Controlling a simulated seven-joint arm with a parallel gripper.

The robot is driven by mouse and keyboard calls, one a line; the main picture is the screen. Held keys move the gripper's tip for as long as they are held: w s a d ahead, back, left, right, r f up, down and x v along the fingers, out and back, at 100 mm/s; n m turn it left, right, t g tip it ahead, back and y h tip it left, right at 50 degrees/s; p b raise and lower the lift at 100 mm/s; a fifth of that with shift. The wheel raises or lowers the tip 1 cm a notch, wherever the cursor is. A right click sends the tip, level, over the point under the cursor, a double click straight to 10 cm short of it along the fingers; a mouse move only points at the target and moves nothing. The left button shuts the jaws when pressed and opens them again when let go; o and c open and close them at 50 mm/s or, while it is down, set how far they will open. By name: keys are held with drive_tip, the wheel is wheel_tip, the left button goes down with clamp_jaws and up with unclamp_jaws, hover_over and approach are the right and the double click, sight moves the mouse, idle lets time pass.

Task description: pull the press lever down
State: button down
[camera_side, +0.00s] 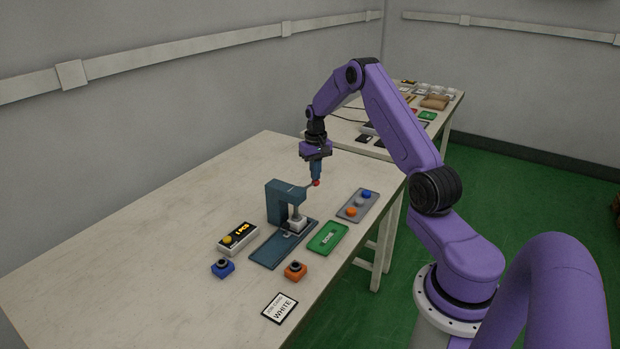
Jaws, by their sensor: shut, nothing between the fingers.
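A teal press (279,202) stands on its flat base plate (272,249) in the middle of the table. Its lever (309,187) sticks out to the right near the top and ends in a red knob (316,183). The lever looks roughly level, tilted slightly upward. A light block (296,224) sits under the press ram. My gripper (316,177) points down with its fingers shut and empty, right above the red knob. I cannot tell whether the fingertips touch the knob.
A green tray (316,246) and a grey tray (347,212) with blue, grey and orange pieces lie to the right. A counter box (251,236), blue block (223,268), orange block (295,271) and "WHITE" card (269,304) are in front. The table's left side is clear.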

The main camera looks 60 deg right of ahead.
wheel_tip(320, 180, up, 8)
drive_tip(key=shift+f, duration=0.25)
idle(1.2)
drive_tip(key=a+r+n, duration=0.2)
drive_tip(key=a, duration=0.7)
drive_tip(key=a+r+n, duration=0.3)
drive_tip(key=a, duration=0.7)
drive_tip(key=s+a+r+n, duration=0.35)
drive_tip(key=s+a, duration=0.45)
drive_tip(key=a, duration=0.5)
drive_tip(key=s+a+n, duration=0.5)
drive_tip(key=s+a, duration=0.1)
drive_tip(key=s, duration=0.6)
drive_tip(key=s+n, duration=0.5)
drive_tip(key=s, duration=0.8)
drive_tip(key=shift+s+f, duration=0.35)
drive_tip(key=shift+f, duration=0.1)
